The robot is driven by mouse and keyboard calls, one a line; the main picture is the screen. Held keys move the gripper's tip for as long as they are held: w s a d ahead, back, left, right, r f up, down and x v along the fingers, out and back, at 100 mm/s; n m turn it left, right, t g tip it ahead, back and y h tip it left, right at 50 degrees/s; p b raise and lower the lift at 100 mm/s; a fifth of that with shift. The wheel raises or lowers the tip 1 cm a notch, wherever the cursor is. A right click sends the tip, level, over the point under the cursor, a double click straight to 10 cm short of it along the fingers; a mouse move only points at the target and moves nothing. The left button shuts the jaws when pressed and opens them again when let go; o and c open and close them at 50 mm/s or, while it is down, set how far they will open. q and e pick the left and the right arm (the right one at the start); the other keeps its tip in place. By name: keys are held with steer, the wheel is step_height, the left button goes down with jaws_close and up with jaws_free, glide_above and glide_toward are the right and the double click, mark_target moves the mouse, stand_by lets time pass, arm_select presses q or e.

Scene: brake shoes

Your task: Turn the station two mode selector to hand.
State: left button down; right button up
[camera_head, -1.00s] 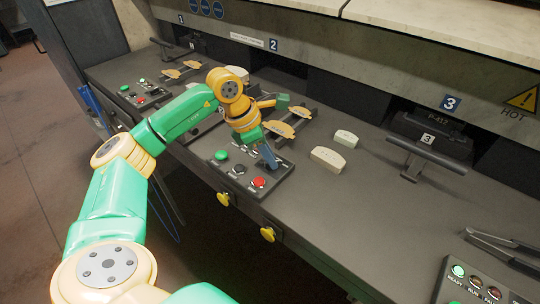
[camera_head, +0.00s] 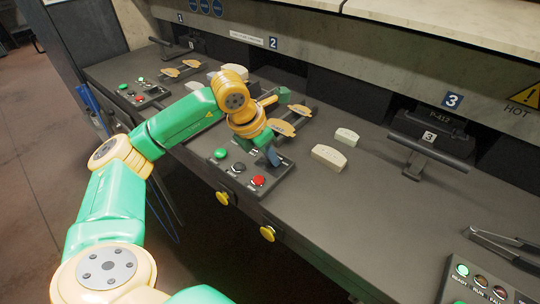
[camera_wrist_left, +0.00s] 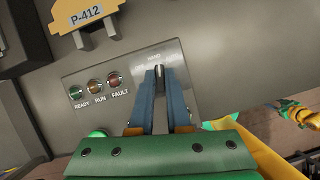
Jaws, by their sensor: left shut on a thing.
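The station two control panel (camera_head: 284,180) lies on the bench in the middle of the head view, with green, black and red buttons. In the left wrist view its plate (camera_wrist_left: 135,67) shows three lamps marked READY, RUN and FAULT and a selector legend with HAND at the top centre. My left gripper (camera_head: 272,157) is over the panel's far side. In the wrist view its blue fingers (camera_wrist_left: 159,78) are closed around the small dark mode selector knob (camera_wrist_left: 159,71). The fingers hide most of the knob, and its tip lies just below HAND. My right gripper is not seen.
Two pale brake shoes (camera_head: 329,156) lie right of the panel. Tan shoes (camera_head: 284,128) sit on a rack behind it. Yellow knobs (camera_head: 268,234) stick out from the bench front.

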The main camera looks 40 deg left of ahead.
mark_target(263, 172)
arm_select(q)
steer(key=shift+d+n+y, duration=0.1)
steer(key=shift+n+y, duration=0.4)
steer(key=shift+n, duration=0.6)
steer(key=c, duration=0.9)
jaws_free()
steer(key=v, duration=0.7)
steer(key=shift+b, duration=0.4)
